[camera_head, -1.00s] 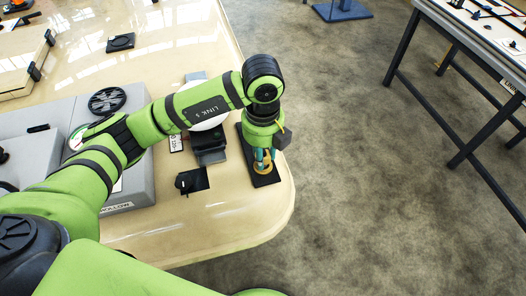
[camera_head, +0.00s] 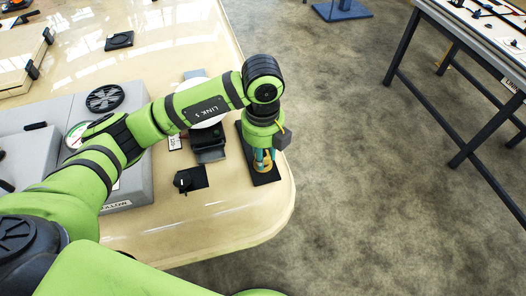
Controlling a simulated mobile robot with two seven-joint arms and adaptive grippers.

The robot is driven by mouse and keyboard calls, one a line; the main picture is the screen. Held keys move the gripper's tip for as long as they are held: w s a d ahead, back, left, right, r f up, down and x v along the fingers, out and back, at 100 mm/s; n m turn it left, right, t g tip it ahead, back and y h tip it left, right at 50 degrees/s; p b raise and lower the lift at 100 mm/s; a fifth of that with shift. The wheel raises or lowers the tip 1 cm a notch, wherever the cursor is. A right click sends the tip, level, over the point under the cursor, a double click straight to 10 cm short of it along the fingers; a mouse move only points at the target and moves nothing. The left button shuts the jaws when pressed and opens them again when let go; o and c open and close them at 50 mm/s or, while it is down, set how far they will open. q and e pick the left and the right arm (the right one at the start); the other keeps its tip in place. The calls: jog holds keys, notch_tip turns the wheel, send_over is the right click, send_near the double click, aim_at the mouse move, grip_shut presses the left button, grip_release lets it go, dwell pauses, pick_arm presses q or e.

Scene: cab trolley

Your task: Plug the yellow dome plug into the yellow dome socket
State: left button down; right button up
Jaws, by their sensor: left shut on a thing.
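My left gripper (camera_head: 264,158) reaches down from the wrist at the right end of the table, over a narrow black board (camera_head: 268,178). Its teal fingers are shut on a small yellow piece (camera_head: 262,166), which I take to be the yellow dome plug. The piece is low over the board, at the board's front part. The fingers and wrist cover much of it. I cannot tell the yellow dome socket apart from it, nor whether the two touch. My right gripper is not in view.
A black square plate with a knob (camera_head: 190,180) lies left of the board. A dark grey device (camera_head: 208,148) stands behind it. A grey console (camera_head: 135,185) fills the table's left part. The table's rounded edge (camera_head: 285,215) is close on the right.

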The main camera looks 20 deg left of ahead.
pick_arm(q)
jog(key=c, duration=0.8)
grip_release()
jog(key=shift+c, duration=0.2)
jog(key=shift+r, duration=0.25)
notch_tip(320, 180, up, 12)
jog(key=shift+f, duration=0.25)
jog(key=o, duration=0.8)
jog(key=shift+o, duration=0.2)
